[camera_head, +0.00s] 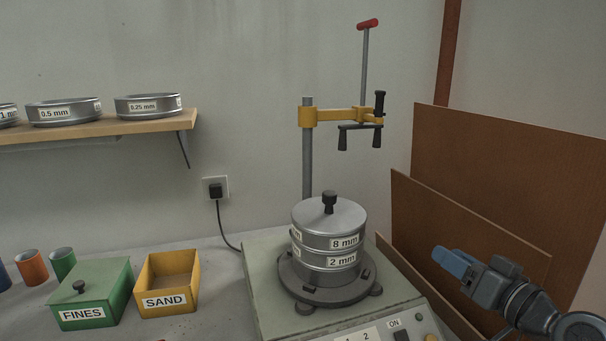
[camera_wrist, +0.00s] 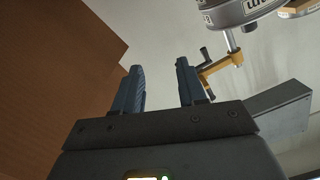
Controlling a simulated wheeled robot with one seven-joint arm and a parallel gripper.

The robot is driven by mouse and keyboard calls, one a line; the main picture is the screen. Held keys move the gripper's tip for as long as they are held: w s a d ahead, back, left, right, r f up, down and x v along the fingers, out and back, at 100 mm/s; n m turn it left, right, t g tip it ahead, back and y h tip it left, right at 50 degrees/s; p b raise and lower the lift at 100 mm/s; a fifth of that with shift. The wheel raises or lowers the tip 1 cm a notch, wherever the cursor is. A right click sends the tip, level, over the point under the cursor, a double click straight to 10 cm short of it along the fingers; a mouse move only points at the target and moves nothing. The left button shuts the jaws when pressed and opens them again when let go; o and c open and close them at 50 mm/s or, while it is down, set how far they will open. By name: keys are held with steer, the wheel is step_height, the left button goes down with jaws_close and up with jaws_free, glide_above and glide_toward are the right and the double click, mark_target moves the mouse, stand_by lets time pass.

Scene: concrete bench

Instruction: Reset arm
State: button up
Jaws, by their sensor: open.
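My gripper (camera_head: 455,262) is at the lower right in the head view, in front of the brown boards and to the right of the sieve shaker. It also shows in the wrist view (camera_wrist: 158,88), where its two blue-grey fingers stand apart with nothing between them. The sieve stack (camera_head: 328,245), labelled 8 mm and 2 mm with a knobbed lid, sits on the shaker (camera_head: 262,290). My gripper is clear of the stack. The yellow clamp arm (camera_head: 340,114) is above the stack on a grey post and does not touch the lid.
A green FINES box (camera_head: 97,290) with a lid and an open yellow SAND box (camera_head: 168,283) stand on the bench at left. Several sieves are on the wall shelf (camera_head: 130,126). Brown boards (camera_head: 505,170) lean at right. A plug (camera_head: 216,190) is in the wall socket.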

steer(key=s+a+f+m+g+h+b, duration=0.1)
steer(key=s+a+f+m+h, duration=0.15)
steer(key=s+f, duration=0.8)
steer(key=s+a+f+m+h+b, duration=0.1)
steer(key=s+a+f+h+b, duration=0.15)
steer(key=s+f, duration=0.8)
steer(key=s+r+n+b, duration=0.1)
steer(key=s+r+n, duration=0.1)
steer(key=s, duration=1.1)
steer(key=s+r+n+b, duration=0.1)
steer(key=s+r, duration=0.4)
steer(key=s, duration=0.8)
steer(key=shift+s+a+r+n+h, duration=0.15)
steer(key=shift+s+r+n+h, duration=0.1)
steer(key=shift+s+n+h, duration=0.2)
